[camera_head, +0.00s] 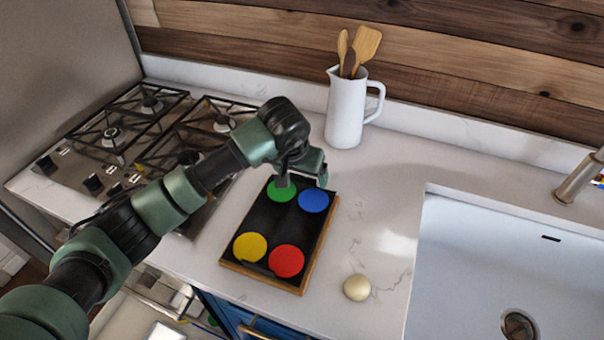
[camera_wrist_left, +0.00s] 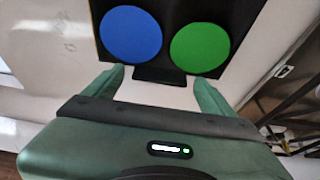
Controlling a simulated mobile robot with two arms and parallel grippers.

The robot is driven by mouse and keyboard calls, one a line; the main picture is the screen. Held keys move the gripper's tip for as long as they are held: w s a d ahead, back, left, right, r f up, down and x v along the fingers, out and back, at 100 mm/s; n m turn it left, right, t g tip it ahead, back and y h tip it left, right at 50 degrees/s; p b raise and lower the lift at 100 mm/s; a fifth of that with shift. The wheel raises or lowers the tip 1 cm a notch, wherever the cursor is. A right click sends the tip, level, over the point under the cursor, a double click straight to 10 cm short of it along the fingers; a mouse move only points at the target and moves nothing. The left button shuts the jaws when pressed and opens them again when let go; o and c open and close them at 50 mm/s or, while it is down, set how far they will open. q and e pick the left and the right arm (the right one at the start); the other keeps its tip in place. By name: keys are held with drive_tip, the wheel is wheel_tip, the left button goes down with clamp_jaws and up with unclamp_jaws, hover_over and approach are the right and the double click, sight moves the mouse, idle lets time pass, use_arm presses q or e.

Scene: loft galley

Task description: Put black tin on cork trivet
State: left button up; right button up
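The black tin (camera_head: 268,218) is a flat rectangle with green, blue, yellow and red round spots. It lies over a brown slab that shows as a rim along the near and right sides, apparently the cork trivet (camera_head: 262,281). My left gripper (camera_head: 300,180) is at the tin's far edge, by the green and blue spots. In the left wrist view its fingers (camera_wrist_left: 158,90) are open, on either side of a small black tab of the tin (camera_wrist_left: 160,76), with gaps on both sides. My right gripper is not in view.
A gas hob (camera_head: 165,125) lies left of the tin. A white jug (camera_head: 345,110) with wooden utensils stands behind. A pale round object (camera_head: 357,287) is to the right, before the sink (camera_head: 500,240). Counter between jug and sink is clear.

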use_arm(q)
drive_tip(key=shift+r, duration=0.1)
drive_tip(key=shift+r, duration=0.15)
drive_tip(key=b+v, duration=0.2)
drive_tip(key=v, duration=0.9)
drive_tip(key=shift+s+r+b, duration=0.25)
drive_tip(key=shift+r+b, duration=0.05)
